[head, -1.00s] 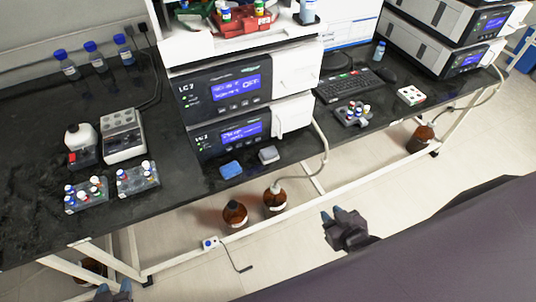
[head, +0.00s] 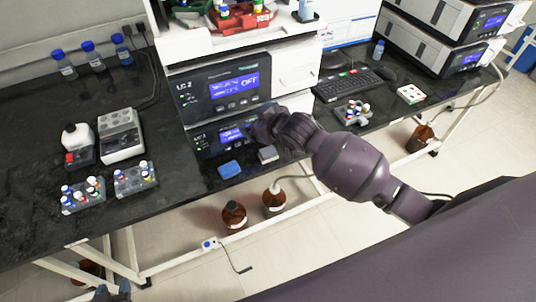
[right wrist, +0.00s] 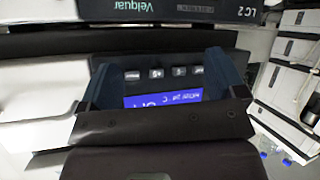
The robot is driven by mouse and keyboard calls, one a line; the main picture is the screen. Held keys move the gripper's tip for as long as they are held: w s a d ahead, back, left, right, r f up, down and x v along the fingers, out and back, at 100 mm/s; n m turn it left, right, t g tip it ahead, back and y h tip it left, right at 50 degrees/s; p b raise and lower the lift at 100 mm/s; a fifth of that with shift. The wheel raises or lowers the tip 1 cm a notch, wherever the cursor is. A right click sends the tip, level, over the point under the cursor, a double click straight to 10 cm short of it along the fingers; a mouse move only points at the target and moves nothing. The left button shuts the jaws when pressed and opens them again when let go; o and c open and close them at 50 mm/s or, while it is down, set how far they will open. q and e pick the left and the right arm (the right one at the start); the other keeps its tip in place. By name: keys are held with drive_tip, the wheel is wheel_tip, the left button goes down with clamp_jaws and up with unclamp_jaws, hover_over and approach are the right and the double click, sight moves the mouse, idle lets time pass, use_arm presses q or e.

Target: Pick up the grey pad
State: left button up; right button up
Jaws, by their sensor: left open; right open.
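The grey pad (head: 268,154) lies on the black bench top in front of the lower LC unit, to the right of a blue pad (head: 229,169). My right gripper (head: 262,127) is just beyond and above the grey pad in the head view, in front of the unit's display, and does not hold it. In the right wrist view its two fingers (right wrist: 162,75) are apart with nothing between them but the unit's front panel behind; the pad is not seen there. My left gripper (head: 113,292) is at the bottom edge, open, away from the bench and partly cut off.
The stacked LC units (head: 225,92) stand right behind the pads. Vial racks (head: 136,180) stand on the left, and another vial rack (head: 353,113) and a keyboard (head: 348,85) on the right. Brown bottles (head: 234,215) stand below the bench's front edge.

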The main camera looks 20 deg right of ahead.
wheel_tip(320, 180, down, 3)
drive_tip(key=w+d+m+g+h, duration=0.1)
drive_tip(key=d+m+g+h, duration=0.1)
drive_tip(key=g, duration=0.1)
drive_tip(key=m+g+h, duration=0.2)
drive_tip(key=m+g, duration=0.1)
approach(268, 150)
drive_tip(key=shift+b+x, duration=0.5)
drive_tip(key=shift+x, duration=1.6)
drive_tip(key=shift+b+x, duration=0.4)
drive_tip(key=shift+x, duration=2.15)
drive_tip(key=shift+s, duration=0.15)
drive_tip(key=c, duration=0.9)
